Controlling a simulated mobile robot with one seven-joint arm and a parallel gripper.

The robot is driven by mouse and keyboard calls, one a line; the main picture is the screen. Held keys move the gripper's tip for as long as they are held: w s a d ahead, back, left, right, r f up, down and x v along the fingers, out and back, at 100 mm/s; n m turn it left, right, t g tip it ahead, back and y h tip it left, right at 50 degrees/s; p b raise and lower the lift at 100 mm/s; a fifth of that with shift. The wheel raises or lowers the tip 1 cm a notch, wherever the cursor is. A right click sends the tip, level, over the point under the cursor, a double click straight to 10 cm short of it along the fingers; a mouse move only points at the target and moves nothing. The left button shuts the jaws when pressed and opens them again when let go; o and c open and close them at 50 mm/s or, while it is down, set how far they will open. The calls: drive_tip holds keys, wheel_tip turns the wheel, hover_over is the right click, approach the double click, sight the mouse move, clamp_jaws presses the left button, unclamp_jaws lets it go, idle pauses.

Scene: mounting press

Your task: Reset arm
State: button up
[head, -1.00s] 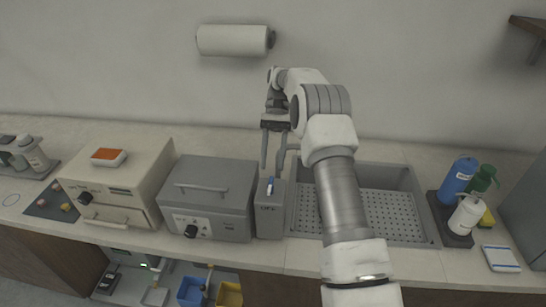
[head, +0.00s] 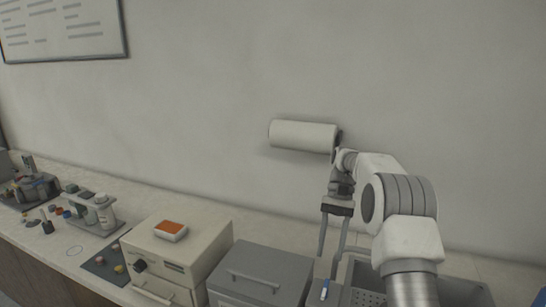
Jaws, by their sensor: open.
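My gripper (head: 331,248) hangs from my arm at the right of the head view, fingers pointing down. Its two long grey fingers are apart, with nothing between them. The fingertips show above the back of the counter, near the sink's left end and the grey box with a lever. The grey press-like box (head: 262,272) with a handle on its lid stands to the left of the gripper. Its lid is shut, and its lower front is cut off by the frame.
A cream box (head: 190,250) carries an orange-topped dish (head: 171,230). A dark mat (head: 105,264) with small pieces and a bottle rack (head: 93,212) stand further left. The sink (head: 455,290) is partly behind my arm. A paper roll (head: 303,135) is on the wall.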

drive_tip(key=s+a+r+n+t+h, duration=0.2)
drive_tip(key=s+r+t, duration=0.4)
drive_tip(key=s+r, duration=0.65)
drive_tip(key=s+f+n+t, duration=0.1)
drive_tip(key=s+t, duration=0.5)
drive_tip(key=s, duration=0.9)
drive_tip(key=shift+s+d+n+t+h, duration=0.3)
drive_tip(key=shift+n+h, duration=0.1)
drive_tip(key=shift+n, duration=0.1)
